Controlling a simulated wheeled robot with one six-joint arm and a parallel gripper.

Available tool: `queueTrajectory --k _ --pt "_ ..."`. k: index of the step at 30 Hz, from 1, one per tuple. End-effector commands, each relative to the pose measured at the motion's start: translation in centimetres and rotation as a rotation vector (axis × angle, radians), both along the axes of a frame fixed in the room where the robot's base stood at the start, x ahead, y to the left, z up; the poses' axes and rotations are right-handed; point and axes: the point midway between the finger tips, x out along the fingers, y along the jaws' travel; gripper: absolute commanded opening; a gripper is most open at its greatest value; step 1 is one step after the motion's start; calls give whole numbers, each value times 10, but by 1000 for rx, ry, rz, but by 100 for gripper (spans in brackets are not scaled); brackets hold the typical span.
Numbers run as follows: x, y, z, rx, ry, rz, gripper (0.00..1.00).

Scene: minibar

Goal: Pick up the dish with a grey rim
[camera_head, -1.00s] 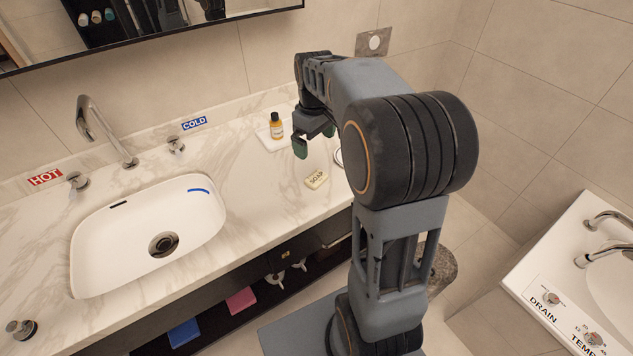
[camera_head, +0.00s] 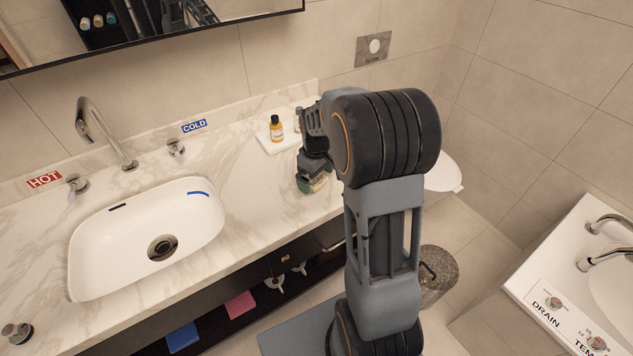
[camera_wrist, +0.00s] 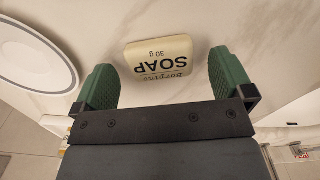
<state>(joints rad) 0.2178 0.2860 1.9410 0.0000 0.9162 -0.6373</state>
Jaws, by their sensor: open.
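A round white dish with a dark grey ring at its rim (camera_wrist: 28,50) lies on the marble counter at the left of the wrist view, cut off by the frame edge. It lies outside my gripper, to the left of the left finger. My gripper (camera_wrist: 162,82) is open, its two green fingers spread on either side of a cream soap bar (camera_wrist: 158,56) marked SOAP. In the head view my gripper (camera_head: 312,184) is low over the counter's right part; my arm hides the dish there.
A small amber bottle (camera_head: 276,128) stands on a white tray (camera_head: 268,146) behind my gripper. A white basin (camera_head: 120,250) fills the counter's left, with a tall faucet (camera_head: 100,135). A bin (camera_head: 440,280) stands on the floor at right.

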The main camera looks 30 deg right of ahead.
Motion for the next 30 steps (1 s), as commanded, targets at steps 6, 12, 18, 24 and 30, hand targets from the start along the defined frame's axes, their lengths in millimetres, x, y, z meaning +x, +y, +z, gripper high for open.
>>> queueTrajectory --k 6,12,18,24,30 --pt "0 0 -9 -1 -1 0 99" --pt "0 0 -9 -1 -1 0 95" --pt "0 0 -9 -1 -1 0 76" --pt "0 0 -9 -1 -1 0 57" --pt "0 0 -9 0 -2 0 45"
